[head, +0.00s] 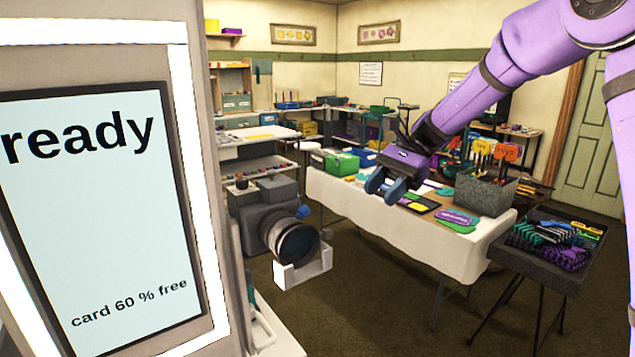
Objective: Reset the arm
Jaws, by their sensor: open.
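My purple arm reaches in from the upper right. My gripper (386,186) hangs at its lower end, with dark blue fingers pointing down and to the left. It is open, and I see nothing between the fingers. It appears in front of a table (403,234) with a white cloth. I cannot tell how high it is above the cloth.
At left stands a booth with a lit screen (90,215) reading "ready". A grey camera (275,225) sits beside it in a white holder. A grey box of props (486,192) and signs lie on the table. A dark stand (545,262) is at right. The carpet between is clear.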

